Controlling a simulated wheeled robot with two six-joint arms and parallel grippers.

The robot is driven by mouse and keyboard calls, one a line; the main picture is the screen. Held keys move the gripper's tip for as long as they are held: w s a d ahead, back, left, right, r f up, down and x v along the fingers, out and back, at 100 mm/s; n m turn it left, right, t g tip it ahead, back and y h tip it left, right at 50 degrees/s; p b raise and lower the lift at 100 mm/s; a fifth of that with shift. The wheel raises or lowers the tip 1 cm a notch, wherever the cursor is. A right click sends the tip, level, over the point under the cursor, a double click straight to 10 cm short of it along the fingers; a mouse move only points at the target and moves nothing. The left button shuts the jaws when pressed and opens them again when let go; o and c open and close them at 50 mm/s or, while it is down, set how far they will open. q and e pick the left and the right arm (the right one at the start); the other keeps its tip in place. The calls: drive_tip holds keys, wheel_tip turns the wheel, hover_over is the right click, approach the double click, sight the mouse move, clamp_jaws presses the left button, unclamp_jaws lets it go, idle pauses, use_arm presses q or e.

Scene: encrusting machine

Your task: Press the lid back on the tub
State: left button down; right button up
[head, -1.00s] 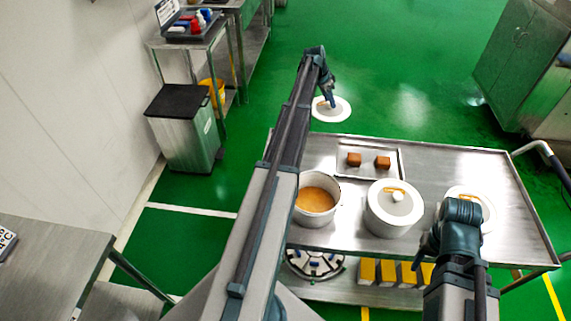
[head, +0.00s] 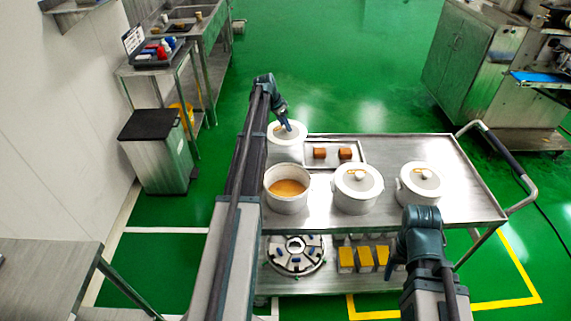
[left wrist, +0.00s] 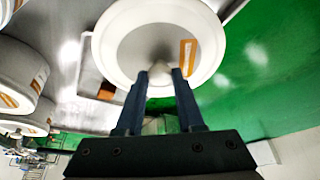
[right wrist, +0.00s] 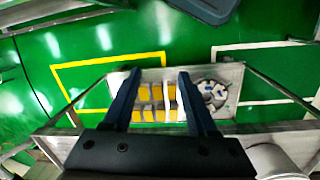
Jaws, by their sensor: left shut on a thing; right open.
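My left gripper (head: 288,127) is shut on the knob of a white round lid (head: 275,135) with an orange label. It holds the lid near the cart's far left corner, behind the open tub. The left wrist view shows the lid (left wrist: 125,45) in front of the fingers (left wrist: 161,72); the knob is partly hidden. The open white tub (head: 287,203) holds orange-brown filling and stands at the cart's left front. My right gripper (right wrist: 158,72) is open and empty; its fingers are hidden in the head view.
Two lidded tubs (head: 357,200) (head: 420,190) stand right of the open tub on the steel cart (head: 460,190). A tray (head: 333,145) with two brown blocks lies behind. Yellow-topped boxes (head: 363,258) and a round part (head: 295,255) sit on the lower shelf.

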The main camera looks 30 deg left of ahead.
sight(290, 137)
use_arm(q)
drive_tip(key=s+d, duration=0.1)
drive_tip(key=s, duration=0.1)
drive_tip(key=s+d+r+p, duration=0.1)
drive_tip(key=shift+s+d+r, duration=0.15)
drive_tip(key=shift+s, duration=0.2)
use_arm(e)
drive_tip(key=o, duration=0.5)
drive_tip(key=shift+w+r, duration=0.1)
drive_tip(key=shift+r, duration=0.65)
drive_tip(key=shift+c, duration=0.2)
use_arm(q)
drive_tip(key=s+d+r+p, duration=0.3)
drive_tip(key=s+d, duration=0.2)
drive_tip(key=s, duration=0.4)
drive_tip(key=s+d+r+m+p, duration=0.1)
drive_tip(key=s+d+r+p, duration=0.2)
drive_tip(key=s+d, duration=0.3)
drive_tip(key=s, duration=0.3)
use_arm(e)
wheel_tip(290, 137, up, 6)
drive_tip(key=shift+f, duration=0.1)
use_arm(q)
drive_tip(key=shift+f, duration=0.2)
use_arm(e)
drive_tip(key=shift+f, duration=0.2)
